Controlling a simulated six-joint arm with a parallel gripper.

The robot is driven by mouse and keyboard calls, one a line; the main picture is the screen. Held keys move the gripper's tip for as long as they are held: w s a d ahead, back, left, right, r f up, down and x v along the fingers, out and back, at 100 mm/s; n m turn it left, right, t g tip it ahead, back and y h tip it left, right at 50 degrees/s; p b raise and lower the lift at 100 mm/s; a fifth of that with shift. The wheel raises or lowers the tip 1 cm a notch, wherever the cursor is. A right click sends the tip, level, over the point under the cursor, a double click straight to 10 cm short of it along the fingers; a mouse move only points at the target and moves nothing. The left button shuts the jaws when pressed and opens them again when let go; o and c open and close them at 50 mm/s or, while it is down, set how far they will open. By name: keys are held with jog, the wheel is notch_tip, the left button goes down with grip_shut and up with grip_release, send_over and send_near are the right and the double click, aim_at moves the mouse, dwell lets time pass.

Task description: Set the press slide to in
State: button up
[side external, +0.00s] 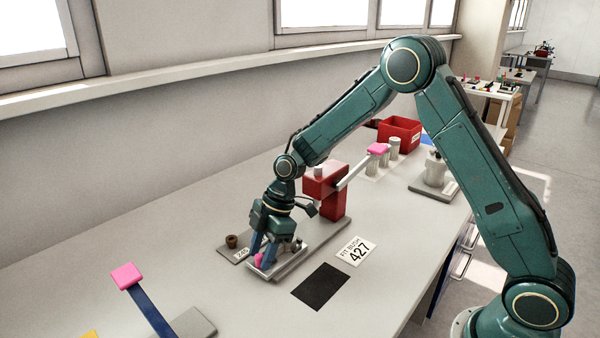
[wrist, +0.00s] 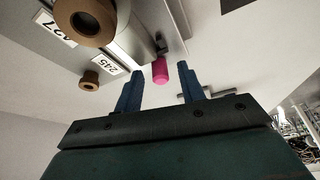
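The red press (side external: 327,190) stands on the bench with a lever (side external: 352,172) ending in a pink grip (side external: 378,149). At its foot is a grey slide (side external: 292,264) with a pink knob (side external: 259,260) at its front end. My gripper (side external: 264,252) points down at this knob. In the wrist view my gripper (wrist: 160,74) has its two blue fingers apart, with the pink knob (wrist: 159,71) between their tips and a gap on each side. My gripper hides part of the slide in the side view.
A brown bush (side external: 231,241) sits by a 245 label (side external: 242,254). A blue lever (side external: 147,307) stands front left; a red bin (side external: 399,134) is behind the press.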

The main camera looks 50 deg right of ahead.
jog(key=shift+a+f, duration=0.1)
jog(key=shift+f, duration=0.15)
grip_shut()
jog(key=shift+d, duration=2.05)
grip_release()
jog(key=shift+r, duration=0.15)
jog(key=v, duration=1.3)
jog(key=shift+r, duration=0.3)
